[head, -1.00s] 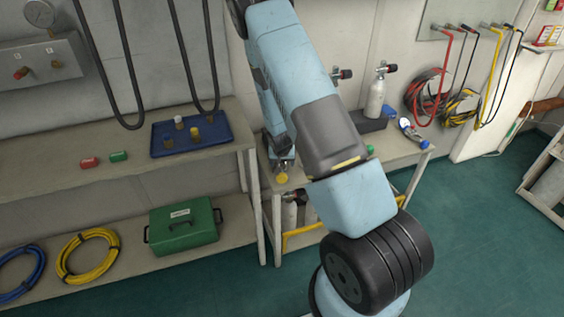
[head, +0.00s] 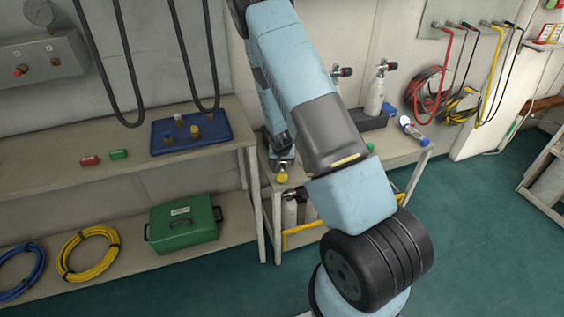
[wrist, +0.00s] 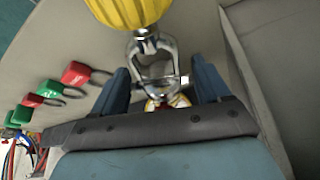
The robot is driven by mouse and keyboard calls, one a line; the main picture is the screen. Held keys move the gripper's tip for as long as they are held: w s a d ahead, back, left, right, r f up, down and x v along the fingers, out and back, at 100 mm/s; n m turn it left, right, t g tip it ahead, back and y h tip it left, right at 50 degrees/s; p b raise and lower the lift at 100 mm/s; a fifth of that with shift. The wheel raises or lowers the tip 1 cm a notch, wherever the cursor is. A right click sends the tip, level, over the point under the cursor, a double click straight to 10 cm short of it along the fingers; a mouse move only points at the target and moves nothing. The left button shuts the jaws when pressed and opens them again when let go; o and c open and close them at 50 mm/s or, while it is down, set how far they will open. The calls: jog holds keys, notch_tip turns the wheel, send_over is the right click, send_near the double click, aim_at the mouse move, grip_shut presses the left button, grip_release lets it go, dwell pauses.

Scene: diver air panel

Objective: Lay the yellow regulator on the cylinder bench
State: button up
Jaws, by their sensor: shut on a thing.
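The yellow regulator (wrist: 125,8) has a yellow round body and a silver yoke. In the wrist view the yoke sits between the two dark blue fingers of my gripper (wrist: 160,82), which is shut on it. In the head view the regulator (head: 283,176) shows as a small yellow spot below my gripper (head: 281,160), over the left end of the cylinder bench (head: 405,152). I cannot tell whether it touches the bench top. My arm hides much of the bench.
A grey cylinder (head: 375,95) stands at the bench back beside a dark block (head: 371,122). A blue-capped regulator (head: 412,130) lies at the bench's right end. Red tags (wrist: 77,73) and green tags show in the wrist view. A longer bench with a blue tray (head: 215,135) adjoins on the left.

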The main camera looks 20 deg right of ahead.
jog(key=shift+f, duration=0.35)
dwell(0.4)
jog(key=o, duration=1.9)
jog(key=shift+c, duration=0.2)
jog(key=v, duration=1.3)
jog(key=shift+s+r, duration=0.25)
